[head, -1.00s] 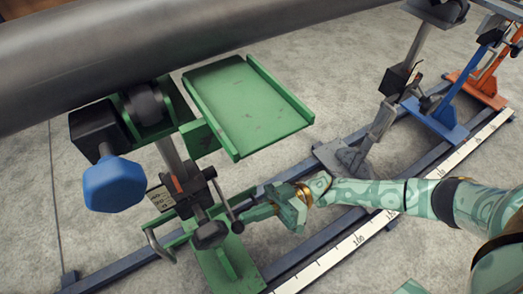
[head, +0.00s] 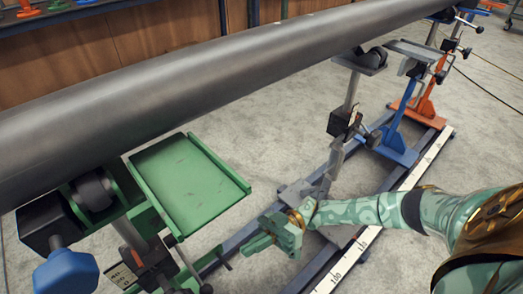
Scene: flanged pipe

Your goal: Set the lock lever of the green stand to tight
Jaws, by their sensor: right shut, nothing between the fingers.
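The green stand (head: 187,180) is at the lower left, with a flat green tray and a roller under the pipe; its lower part is cut off by the bottom edge. Its lock lever (head: 190,262) is a thin dark rod slanting down to the right from a black clamp block (head: 152,262). A dark ball knob at its end sits at the bottom edge. I cannot tell its setting. My right gripper (head: 251,245) is shut and empty, to the right of the lever and apart from it. My left gripper is not in view.
The large grey pipe (head: 230,75) crosses above the stand. A blue hand knob (head: 66,271) sticks out at the lower left. Grey, blue (head: 395,150) and orange (head: 420,108) stands follow along the rail, beside a white scale (head: 405,180). Open floor lies at the right.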

